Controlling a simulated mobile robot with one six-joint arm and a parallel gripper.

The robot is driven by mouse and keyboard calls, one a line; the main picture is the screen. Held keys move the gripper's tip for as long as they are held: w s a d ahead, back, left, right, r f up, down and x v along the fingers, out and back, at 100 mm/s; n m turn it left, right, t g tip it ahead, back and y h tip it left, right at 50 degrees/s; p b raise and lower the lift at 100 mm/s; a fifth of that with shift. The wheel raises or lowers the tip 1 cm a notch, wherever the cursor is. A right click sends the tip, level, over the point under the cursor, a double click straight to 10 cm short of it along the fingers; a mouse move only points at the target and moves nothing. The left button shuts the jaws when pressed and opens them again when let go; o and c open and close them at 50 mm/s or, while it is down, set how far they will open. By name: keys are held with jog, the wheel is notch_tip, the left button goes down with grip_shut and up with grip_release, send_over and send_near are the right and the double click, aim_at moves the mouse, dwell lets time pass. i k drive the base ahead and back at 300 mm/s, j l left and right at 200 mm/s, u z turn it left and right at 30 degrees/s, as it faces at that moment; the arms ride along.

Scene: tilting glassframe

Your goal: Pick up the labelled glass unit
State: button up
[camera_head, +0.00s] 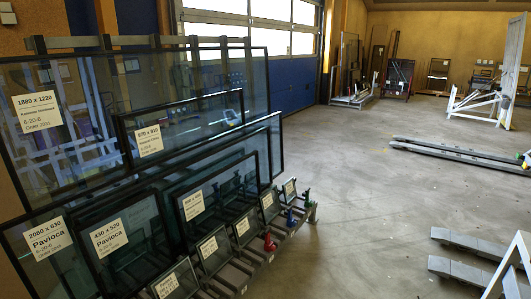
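Several glass units with white paper labels lean in a rack at the left. The largest (210,80) stands at the back with a label reading 1880 x 1220. A unit labelled 570 x 910 (195,125) leans in front of it. Lower units are labelled 2080 x 630 (75,270) and 430 x 520 (150,235). Smaller labelled units (217,258) stand in a row along the front. The panes overlap and partly hide each other. Which one the task means cannot be told. My gripper is not in view.
Red and blue clamp-like parts (269,243) line the rack's front edge. Concrete floor (345,190) is clear right of the rack. Low metal rails (460,155) and beams (468,242) lie at the right. A white frame (485,100) and more racks (398,78) stand farther back.

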aim_at(247, 227)
jog(key=i+l+z, duration=0.15)
jog(key=i+z, duration=0.2)
jog(key=i, duration=0.75)
jog(key=i+j+z, duration=0.15)
jog(key=i+z, duration=0.2)
jog(key=i, duration=0.75)
jog(key=i+u, duration=0.3)
jog(key=u, duration=0.15)
jog(key=i+u, duration=0.3)
jog(key=u, duration=0.15)
jog(key=i+l+u, duration=0.2)
jog(key=u, duration=0.25)
jog(key=i+l+u, duration=0.3)
jog(key=u, duration=0.2)
jog(key=i+l+u, duration=0.15)
jog(key=u, duration=0.15)
jog(key=i+l+u, duration=0.25)
